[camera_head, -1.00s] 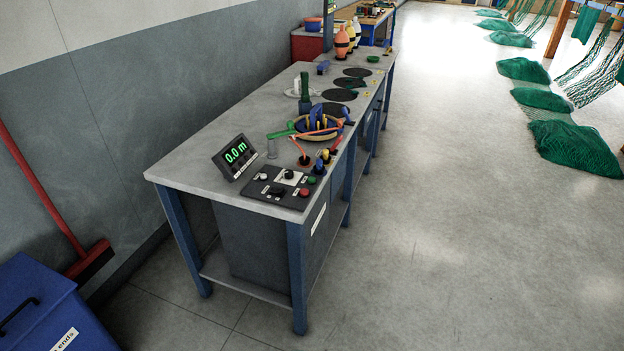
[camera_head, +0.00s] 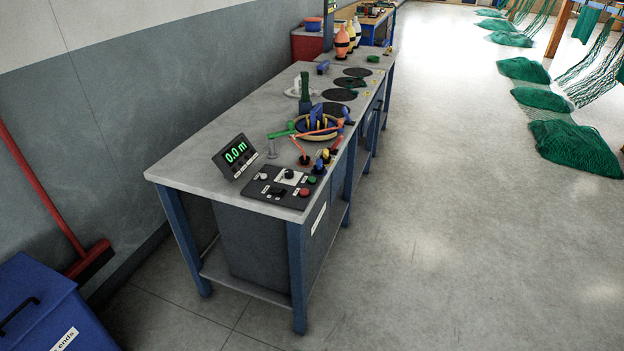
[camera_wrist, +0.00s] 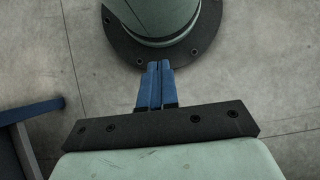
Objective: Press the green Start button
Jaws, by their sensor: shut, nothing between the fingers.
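The green Start button (camera_head: 312,180) is a small round cap at the right edge of a dark control panel (camera_head: 259,190) near the front corner of the workbench. A red button (camera_head: 304,192) sits just in front of it on the same panel. My gripper (camera_wrist: 158,66) shows only in the wrist view. Its blue fingers are together with nothing between them. It points down over the floor, beside my round base, away from the panel. The button is not in the wrist view.
A display (camera_head: 235,156) reading 0.0 m stands behind the panel on the workbench (camera_head: 190,165). Small levers and a round tray with coloured tools lie farther along it. A blue bin (camera_head: 35,300) stands at lower left.

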